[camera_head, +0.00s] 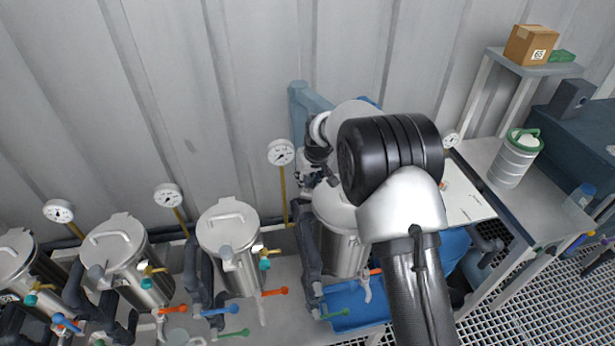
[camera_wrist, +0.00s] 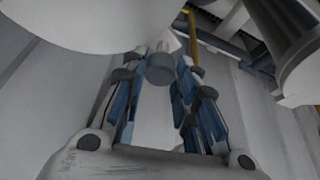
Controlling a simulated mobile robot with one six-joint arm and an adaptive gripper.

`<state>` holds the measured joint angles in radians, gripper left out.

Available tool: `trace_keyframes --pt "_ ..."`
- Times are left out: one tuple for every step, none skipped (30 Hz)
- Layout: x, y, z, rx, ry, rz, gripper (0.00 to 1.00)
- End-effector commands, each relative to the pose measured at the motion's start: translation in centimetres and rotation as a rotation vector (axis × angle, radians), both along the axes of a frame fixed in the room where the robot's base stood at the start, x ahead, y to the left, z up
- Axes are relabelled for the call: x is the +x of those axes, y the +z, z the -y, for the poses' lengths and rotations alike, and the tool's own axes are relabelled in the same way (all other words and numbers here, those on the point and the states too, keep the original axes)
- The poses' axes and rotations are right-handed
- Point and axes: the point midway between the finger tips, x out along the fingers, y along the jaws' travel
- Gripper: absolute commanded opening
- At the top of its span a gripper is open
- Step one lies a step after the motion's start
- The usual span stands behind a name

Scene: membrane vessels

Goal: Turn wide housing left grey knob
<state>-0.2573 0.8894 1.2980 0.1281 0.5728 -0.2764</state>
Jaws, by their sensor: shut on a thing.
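The wide steel housing (camera_head: 338,245) stands right of centre in the head view, with my arm over its top and right side. In the wrist view a round grey knob (camera_wrist: 160,70) sits between the two fingertips of my gripper (camera_wrist: 158,64). The gripper is shut on the knob, with blue-grey finger links on both sides of it. In the head view my gripper (camera_head: 313,180) is small and dark at the upper left of the wide housing, and the knob there is hard to make out. The knob's turn angle cannot be read.
Several narrower steel housings (camera_head: 228,235) with grey knobs and coloured valve handles stand to the left. A gauge (camera_head: 281,152) on a yellow pipe is close left of my gripper. The corrugated wall (camera_head: 180,80) is behind. A bench (camera_head: 500,205) with a green-lidded container (camera_head: 514,160) is right.

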Motion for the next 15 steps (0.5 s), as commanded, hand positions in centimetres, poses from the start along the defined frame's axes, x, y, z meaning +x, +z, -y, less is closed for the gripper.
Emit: trace_keyframes --pt "0.09 -0.06 0.14 0.002 0.033 0.000 0.04" --pt "0.12 -0.07 0.18 0.001 0.056 0.001 0.04" --pt "0.14 -0.11 0.19 0.001 0.082 0.002 0.04" --pt "0.13 -0.14 0.18 0.001 0.102 0.001 0.04" --pt "0.10 -0.15 0.17 0.001 0.119 0.001 0.04" --pt "0.12 -0.15 0.16 0.000 0.139 0.001 0.04" --pt "0.13 -0.12 0.15 0.001 0.152 0.002 0.04" --pt "0.13 -0.11 0.14 0.001 0.161 0.002 0.04" --pt "0.12 -0.08 0.14 0.001 0.171 0.002 0.04" --pt "0.12 -0.07 0.14 0.001 0.176 0.002 0.04" --pt "0.11 -0.05 0.15 0.001 0.179 0.002 0.04" --pt "0.10 -0.03 0.14 0.000 0.183 0.002 0.04" --pt "0.11 -0.02 0.14 0.000 0.183 0.002 0.04" --pt "0.10 -0.01 0.14 0.000 0.183 0.002 0.04" --pt "0.10 -0.01 0.13 0.000 0.183 0.002 0.04"
